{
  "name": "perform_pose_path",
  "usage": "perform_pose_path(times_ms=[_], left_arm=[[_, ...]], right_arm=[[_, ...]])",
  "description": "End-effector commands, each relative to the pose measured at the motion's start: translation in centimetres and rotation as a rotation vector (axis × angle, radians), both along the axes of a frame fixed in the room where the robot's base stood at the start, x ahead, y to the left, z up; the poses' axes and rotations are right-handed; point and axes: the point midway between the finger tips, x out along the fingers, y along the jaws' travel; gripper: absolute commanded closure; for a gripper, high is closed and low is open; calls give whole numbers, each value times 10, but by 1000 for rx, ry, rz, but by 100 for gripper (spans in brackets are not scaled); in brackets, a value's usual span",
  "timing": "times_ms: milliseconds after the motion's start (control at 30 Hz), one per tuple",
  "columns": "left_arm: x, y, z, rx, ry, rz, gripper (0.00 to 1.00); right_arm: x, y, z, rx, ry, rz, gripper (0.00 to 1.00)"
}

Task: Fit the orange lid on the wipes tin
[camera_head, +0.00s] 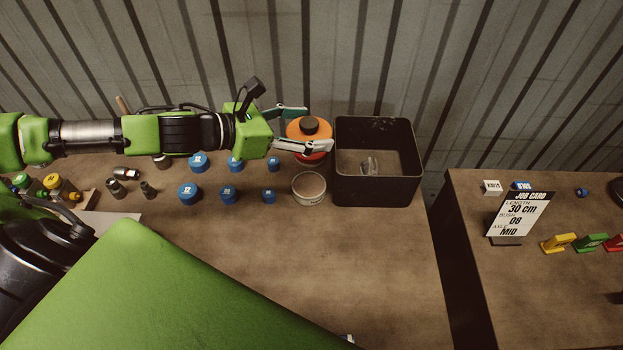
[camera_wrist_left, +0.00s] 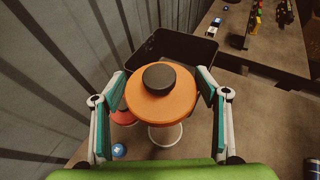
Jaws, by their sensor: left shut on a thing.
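The orange lid (camera_head: 299,130) is a flat disc with a black knob on top. My left gripper (camera_head: 306,129) is shut on the lid's edges and holds it above the bench; the lid also shows between the fingers in the left wrist view (camera_wrist_left: 161,100). The wipes tin (camera_head: 309,190) is a round, pale, open-topped tin standing on the bench, in front of the lid in the head view. In the left wrist view the tin (camera_wrist_left: 166,138) shows partly, below the lid, which hides its rest. My right gripper is not in view.
A black open bin (camera_head: 377,188) stands right beside the tin. A red round thing (camera_head: 311,158) is under the lid, partly hidden. Several blue caps (camera_head: 188,193) stand left of the tin. A gap separates a second bench with a job card (camera_head: 519,215).

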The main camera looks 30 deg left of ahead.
Motion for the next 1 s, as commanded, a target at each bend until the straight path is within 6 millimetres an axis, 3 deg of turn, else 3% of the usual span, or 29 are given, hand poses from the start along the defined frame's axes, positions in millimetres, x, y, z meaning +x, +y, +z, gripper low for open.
perform_pose_path(times_ms=[33,200,400,600,900,1000], left_arm=[[-1,0,-25,-2,6,1,51],[-1,-1,-58,-6,9,3,51],[0,0,-101,-6,5,4,51],[0,0,-123,-2,1,2,51],[0,0,-160,-3,2,2,51],[0,0,-164,-1,2,2,51]], right_arm=[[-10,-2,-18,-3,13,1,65],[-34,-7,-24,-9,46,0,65],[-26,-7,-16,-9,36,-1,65],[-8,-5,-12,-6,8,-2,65],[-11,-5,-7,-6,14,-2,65],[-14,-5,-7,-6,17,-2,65]])
